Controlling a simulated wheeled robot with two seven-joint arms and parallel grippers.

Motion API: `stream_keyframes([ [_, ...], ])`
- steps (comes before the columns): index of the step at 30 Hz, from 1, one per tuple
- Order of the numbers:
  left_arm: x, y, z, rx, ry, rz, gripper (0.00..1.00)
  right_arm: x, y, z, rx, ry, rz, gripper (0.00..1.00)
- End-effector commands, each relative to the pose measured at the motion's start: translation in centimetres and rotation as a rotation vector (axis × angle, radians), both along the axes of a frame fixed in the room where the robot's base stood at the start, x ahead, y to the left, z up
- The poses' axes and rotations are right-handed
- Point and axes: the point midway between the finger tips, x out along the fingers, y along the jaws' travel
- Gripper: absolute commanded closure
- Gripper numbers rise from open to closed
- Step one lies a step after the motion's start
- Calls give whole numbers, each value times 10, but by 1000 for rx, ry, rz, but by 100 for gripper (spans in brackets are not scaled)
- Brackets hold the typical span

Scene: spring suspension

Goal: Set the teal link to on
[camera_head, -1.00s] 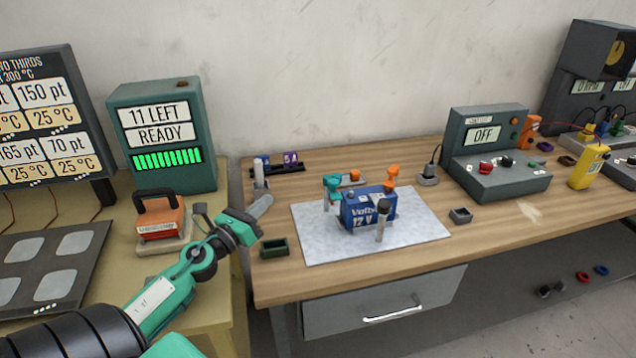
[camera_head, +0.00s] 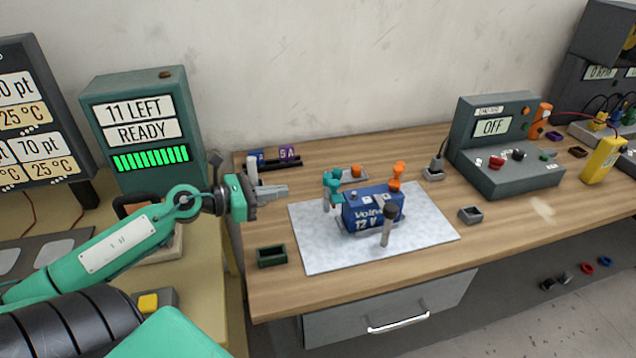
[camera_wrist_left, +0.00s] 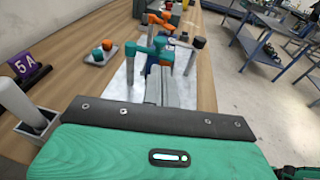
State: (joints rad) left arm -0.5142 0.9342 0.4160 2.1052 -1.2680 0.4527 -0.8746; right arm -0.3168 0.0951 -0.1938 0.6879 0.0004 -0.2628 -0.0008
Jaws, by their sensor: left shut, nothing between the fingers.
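In the left wrist view the teal link (camera_wrist_left: 150,50) lies just beyond my fingers. An orange link (camera_head: 397,174) stands at the battery's right end. My left gripper (camera_head: 286,190) is shut and empty, pointing right toward the teal link, with a gap between them. In the left wrist view its fingers (camera_wrist_left: 170,88) partly cover the battery. My right gripper is not in view.
A small tray (camera_head: 347,182) with knobs lies behind. A green tray (camera_head: 271,256) sits at the left table edge. A tester reading OFF (camera_head: 490,127) stands right.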

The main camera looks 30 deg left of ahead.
Motion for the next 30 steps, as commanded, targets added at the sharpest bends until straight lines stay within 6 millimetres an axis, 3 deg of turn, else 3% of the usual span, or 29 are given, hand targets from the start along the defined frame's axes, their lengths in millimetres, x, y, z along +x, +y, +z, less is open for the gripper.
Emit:
stream_keyframes([
  [6, 23, -13, -2, 1, -3, 0, 100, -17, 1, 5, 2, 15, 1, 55],
  [15, 48, -28, -7, 0, -3, 2, 100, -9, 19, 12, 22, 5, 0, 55],
  [30, 84, -51, -15, -1, -2, 2, 100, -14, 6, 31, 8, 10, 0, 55],
])
